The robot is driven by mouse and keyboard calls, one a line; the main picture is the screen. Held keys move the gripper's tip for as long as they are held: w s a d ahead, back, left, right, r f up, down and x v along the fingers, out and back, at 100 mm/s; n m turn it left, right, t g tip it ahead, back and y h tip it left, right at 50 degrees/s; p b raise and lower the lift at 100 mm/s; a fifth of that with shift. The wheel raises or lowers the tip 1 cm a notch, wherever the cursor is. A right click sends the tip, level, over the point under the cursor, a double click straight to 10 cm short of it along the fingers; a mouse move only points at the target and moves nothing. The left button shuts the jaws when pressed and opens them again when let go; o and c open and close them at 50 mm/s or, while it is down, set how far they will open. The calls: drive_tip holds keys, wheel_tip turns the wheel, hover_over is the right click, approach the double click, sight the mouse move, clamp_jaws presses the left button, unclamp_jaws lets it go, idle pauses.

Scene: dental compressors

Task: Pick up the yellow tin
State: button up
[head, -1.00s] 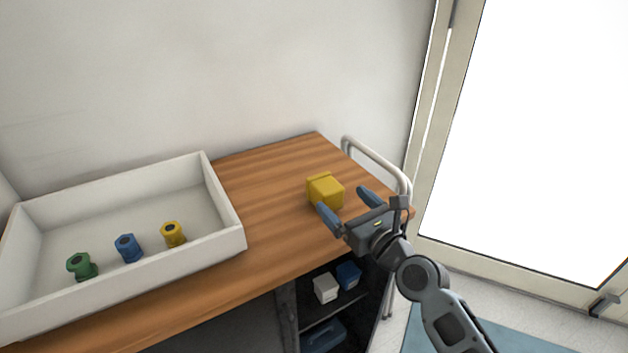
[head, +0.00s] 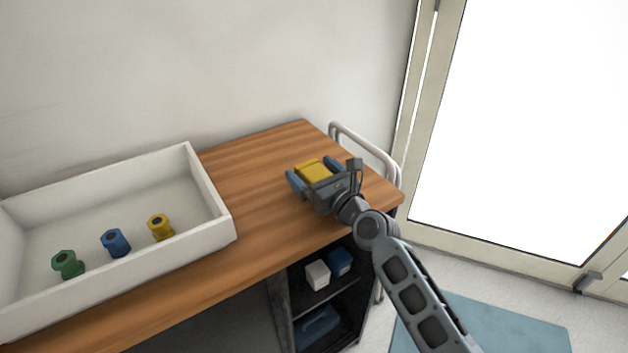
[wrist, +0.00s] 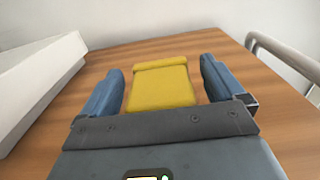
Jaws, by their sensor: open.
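The yellow tin (head: 313,172) is a boxy tin with a lid, standing on the wooden worktop toward its right end. In the wrist view the tin (wrist: 162,84) sits between the two blue fingers, with a gap on each side. My gripper (head: 312,174) is open, with one finger on either side of the tin. The palm hides the tin's near lower part in the head view.
A white tray (head: 213,185) with green, blue and yellow hex-shaped fittings stands on the left of the wooden worktop (head: 262,205). A pale metal rail (head: 365,148) runs along the right end. Small boxes sit on shelves below. A wall is behind.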

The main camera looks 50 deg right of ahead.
sight(315, 169)
drive_tip(key=shift+c, duration=0.2)
drive_tip(key=c, duration=1.3)
wheel_tip(315, 169, up, 5)
drive_tip(key=p, duration=0.3)
drive_tip(key=shift+s+d, duration=0.1)
drive_tip(key=shift+d, duration=0.05)
drive_tip(key=shift+c, duration=0.2)
drive_tip(key=s+d+r+b, duration=0.2)
drive_tip(key=s+d+r, duration=0.4)
drive_tip(key=d, duration=0.3)
drive_tip(key=shift+d, duration=0.25)
drive_tip(key=shift+s, duration=0.2)
